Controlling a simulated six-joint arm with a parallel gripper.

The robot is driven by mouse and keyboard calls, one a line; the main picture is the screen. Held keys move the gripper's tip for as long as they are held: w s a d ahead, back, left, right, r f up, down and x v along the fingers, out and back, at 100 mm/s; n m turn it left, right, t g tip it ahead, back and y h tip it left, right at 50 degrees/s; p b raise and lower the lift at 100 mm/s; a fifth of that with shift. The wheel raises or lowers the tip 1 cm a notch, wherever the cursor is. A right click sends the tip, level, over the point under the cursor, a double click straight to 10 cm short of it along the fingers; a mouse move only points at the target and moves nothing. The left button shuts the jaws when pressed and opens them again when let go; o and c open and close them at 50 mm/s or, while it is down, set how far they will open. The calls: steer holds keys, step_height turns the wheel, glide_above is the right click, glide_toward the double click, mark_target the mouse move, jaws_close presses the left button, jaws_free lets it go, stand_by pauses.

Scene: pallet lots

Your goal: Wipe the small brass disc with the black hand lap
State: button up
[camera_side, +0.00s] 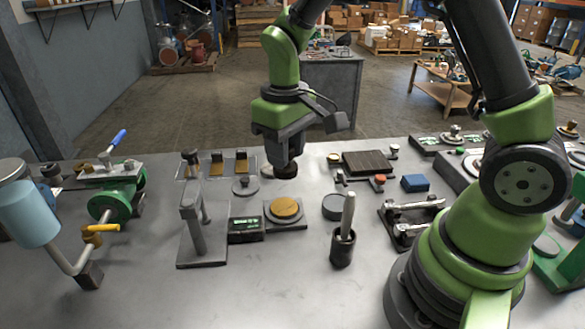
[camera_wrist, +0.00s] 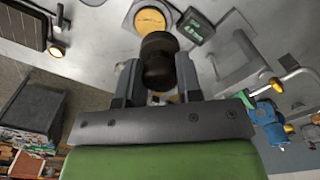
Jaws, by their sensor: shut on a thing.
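My gripper (camera_side: 285,158) is shut on the black hand lap (camera_side: 287,171), a dark round piece held below the fingers. In the wrist view the lap (camera_wrist: 158,52) sits between the two fingers (camera_wrist: 159,72). The lap is in the air, behind the disc in the side view and apart from it. The fingers partly hide the lap's upper part.
A small black box with a green display (camera_side: 246,229) and a grey upright stand (camera_side: 194,232) are left of the plate. A dark round puck (camera_side: 335,207) and a black cup with a handle (camera_side: 343,246) are right. The front bench is clear.

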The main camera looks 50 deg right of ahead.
steer(key=shift+w+a+f, duration=0.2)
steer(key=shift+w+f, duration=0.3)
steer(key=shift+f, duration=1.1)
steer(key=shift+w+a+f, duration=0.25)
steer(key=shift+w+f, duration=0.25)
steer(key=shift+f, duration=1.05)
steer(key=shift+w+a+f, duration=0.2)
steer(key=shift+w+f, duration=0.3)
steer(key=shift+f, duration=1.1)
steer(key=shift+s+d+f, duration=0.1)
steer(key=shift+d+f, duration=0.3)
steer(key=shift+f, duration=0.25)
steer(key=shift+c, duration=0.4)
steer(key=shift+s+d, duration=0.4)
steer(key=shift+d, duration=0.5)
steer(key=shift+s+d, duration=0.35)
steer(key=shift+d, duration=0.6)
steer(key=shift+s+d, duration=0.4)
steer(key=shift+d, duration=0.5)
steer(key=shift+w+a, duration=0.4)
steer(key=shift+a, duration=0.55)
steer(key=shift+w+a, duration=0.4)
steer(key=shift+a, duration=0.55)
steer(key=shift+w+a, duration=0.4)
steer(key=shift+a, duration=0.55)
steer(key=shift+w+a+r, duration=0.1)
steer(key=shift+a+r, duration=0.05)
steer(key=shift+r, duration=0.45)
steer(key=shift+a+r, duration=0.15)
steer(key=shift+r, duration=3.3)
